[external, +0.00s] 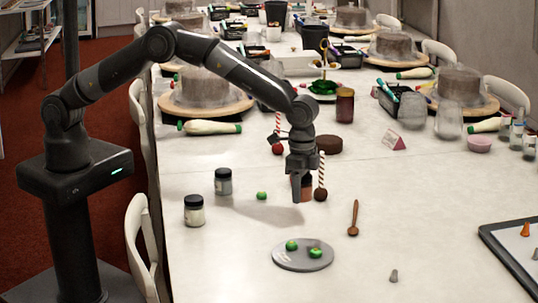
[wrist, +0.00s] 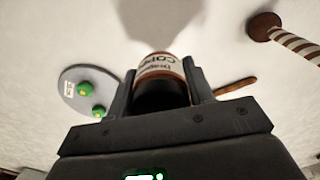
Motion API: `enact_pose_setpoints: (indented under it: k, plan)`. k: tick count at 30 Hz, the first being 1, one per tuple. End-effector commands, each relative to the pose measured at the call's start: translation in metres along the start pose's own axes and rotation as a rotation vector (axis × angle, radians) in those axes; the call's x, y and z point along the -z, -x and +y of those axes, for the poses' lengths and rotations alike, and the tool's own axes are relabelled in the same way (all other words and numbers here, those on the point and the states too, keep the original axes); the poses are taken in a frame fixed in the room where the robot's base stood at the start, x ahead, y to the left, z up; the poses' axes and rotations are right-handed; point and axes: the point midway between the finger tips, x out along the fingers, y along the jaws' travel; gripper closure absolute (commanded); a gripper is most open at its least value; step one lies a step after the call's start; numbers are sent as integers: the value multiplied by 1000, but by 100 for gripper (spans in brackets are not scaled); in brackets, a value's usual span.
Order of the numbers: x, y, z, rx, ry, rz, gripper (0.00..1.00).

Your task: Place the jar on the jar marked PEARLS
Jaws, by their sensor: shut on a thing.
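My gripper (external: 302,184) is shut on a copper-brown jar (external: 308,188), above the table. In the wrist view, the held jar (wrist: 162,67) sits between the fingers of my gripper (wrist: 160,82), its label partly readable as "COP…". Two dark-lidded jars stand upright on the table, left of my gripper in the external view: one with pale cream contents (external: 194,212) nearer the camera, and one with grey contents (external: 223,182) behind it. Their labels are too small to read, so I cannot tell which is marked PEARLS.
A grey disc (external: 290,262) holds two green balls; another green ball (external: 262,195) lies near the jars. A wooden spoon (external: 353,219), a cake pop (external: 320,192) and a grey cone (external: 394,275) are nearby. A tray (external: 520,262) is at right. Cake turntables crowd the back.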

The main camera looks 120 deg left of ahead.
Motion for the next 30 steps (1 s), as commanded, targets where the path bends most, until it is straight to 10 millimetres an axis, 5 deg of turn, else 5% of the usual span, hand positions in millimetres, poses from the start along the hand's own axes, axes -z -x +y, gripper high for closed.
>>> enact_pose_setpoints:
  k: [12, 24, 30]
  plan:
    - [-87, -1, 105, 0, -106, -1, 76]
    - [-205, -5, 174, 0, -202, -1, 76]
    - [-236, 38, 188, -5, -264, 5, 76]
